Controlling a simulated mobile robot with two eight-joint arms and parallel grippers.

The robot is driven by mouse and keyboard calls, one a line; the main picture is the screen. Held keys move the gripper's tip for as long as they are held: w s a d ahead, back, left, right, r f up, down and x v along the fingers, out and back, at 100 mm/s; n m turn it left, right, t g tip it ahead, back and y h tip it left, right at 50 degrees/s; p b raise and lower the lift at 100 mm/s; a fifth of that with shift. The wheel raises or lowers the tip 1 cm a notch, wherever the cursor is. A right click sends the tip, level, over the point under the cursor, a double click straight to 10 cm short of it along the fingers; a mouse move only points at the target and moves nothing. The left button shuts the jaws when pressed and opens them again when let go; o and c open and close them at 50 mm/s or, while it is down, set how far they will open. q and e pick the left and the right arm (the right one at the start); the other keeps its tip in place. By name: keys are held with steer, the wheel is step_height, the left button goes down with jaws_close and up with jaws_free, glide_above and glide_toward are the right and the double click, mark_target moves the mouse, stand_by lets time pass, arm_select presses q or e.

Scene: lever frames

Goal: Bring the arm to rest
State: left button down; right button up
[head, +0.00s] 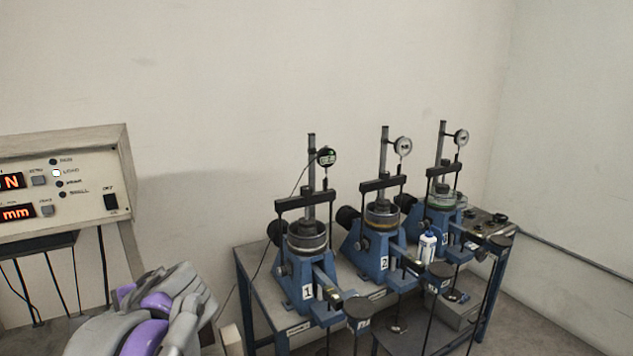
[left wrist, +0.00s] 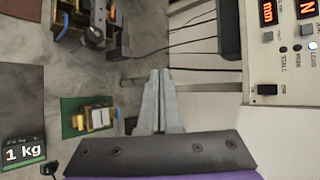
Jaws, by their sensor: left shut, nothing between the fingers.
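My left gripper (left wrist: 159,74) shows in the left wrist view with its two grey fingers together and nothing between them. In the head view, my grey and purple left arm (head: 150,312) is at the bottom left, below the control box and left of the bench; its fingers are hard to make out there. My right arm and gripper show in neither view.
A control box (head: 88,192) with red displays stands at the left. Three numbered blue lever frames (head: 380,255) stand on a bench (head: 258,290) at the right. The wrist view shows a green mat (left wrist: 73,104) and a 1 kg sign (left wrist: 22,153).

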arm_select(q)
steer(key=s+d+f+n+h, duration=0.2)
steer(key=s+d+f+h, duration=0.1)
steer(key=f, duration=0.6)
steer(key=s+d+f+n+t+h, duration=0.1)
steer(key=s+d+f+n+h, duration=0.2)
steer(key=s+d+f, duration=0.3)
steer(key=s+d+f+n+h, duration=0.3)
steer(key=d+f, duration=0.4)
steer(key=f, duration=0.6)
steer(key=shift+s+d+h, duration=0.35)
steer(key=shift+s+h, duration=0.45)
steer(key=shift+h, duration=0.1)
steer(key=shift+a, duration=0.1)
